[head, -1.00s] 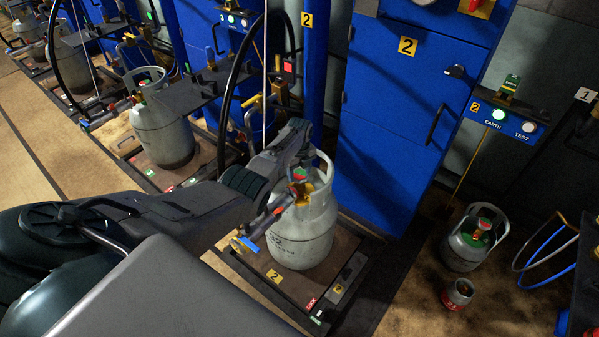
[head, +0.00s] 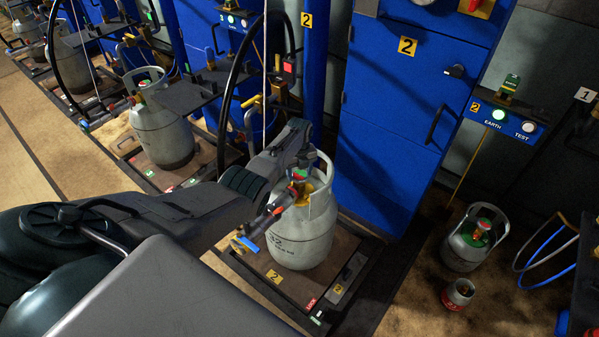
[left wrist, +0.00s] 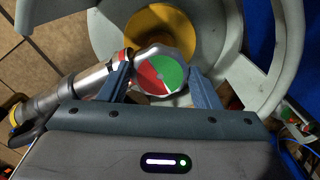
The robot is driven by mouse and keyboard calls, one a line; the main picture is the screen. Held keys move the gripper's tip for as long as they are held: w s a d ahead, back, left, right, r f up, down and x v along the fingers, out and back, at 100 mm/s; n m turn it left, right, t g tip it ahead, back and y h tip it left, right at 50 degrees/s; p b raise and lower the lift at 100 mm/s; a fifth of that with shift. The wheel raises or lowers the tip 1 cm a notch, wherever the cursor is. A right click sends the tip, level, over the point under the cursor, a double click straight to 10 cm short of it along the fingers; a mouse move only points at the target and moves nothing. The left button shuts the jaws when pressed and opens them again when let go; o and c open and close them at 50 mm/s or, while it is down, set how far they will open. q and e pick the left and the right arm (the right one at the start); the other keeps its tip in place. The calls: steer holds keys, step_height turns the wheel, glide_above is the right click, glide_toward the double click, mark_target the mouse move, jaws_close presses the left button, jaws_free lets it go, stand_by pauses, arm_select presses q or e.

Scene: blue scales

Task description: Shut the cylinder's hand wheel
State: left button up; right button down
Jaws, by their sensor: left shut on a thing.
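A pale grey gas cylinder (head: 300,237) stands upright on the number 2 scale, with a collar (head: 325,202) around its top. Its small hand wheel (head: 296,177) sits inside the collar above a brass-coloured valve. In the left wrist view the wheel (left wrist: 150,80) has a silver rim and a face part red, part green. My left gripper (left wrist: 160,77) has one finger on each side of the wheel and is shut on it. In the head view my left gripper (head: 305,163) reaches over the collar and partly hides the wheel. My right gripper is not in view.
A metal coupling (left wrist: 85,85) joins the valve on the left, close to my finger. A blue cabinet (head: 390,130) stands behind the cylinder. Another cylinder (head: 465,247) and a small can (head: 458,293) stand on the floor at right. A further cylinder (head: 163,133) stands on the scale at left.

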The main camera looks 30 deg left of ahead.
mark_target(300, 175)
arm_select(q)
steer(key=o, duration=1)
steer(key=shift+r, duration=0.3)
step_height(300, 175, up, 2)
steer(key=shift+r+p, duration=0.1)
steer(key=shift+p, duration=0.4)
step_height(300, 175, up, 8)
steer(key=shift+p, duration=0.4)
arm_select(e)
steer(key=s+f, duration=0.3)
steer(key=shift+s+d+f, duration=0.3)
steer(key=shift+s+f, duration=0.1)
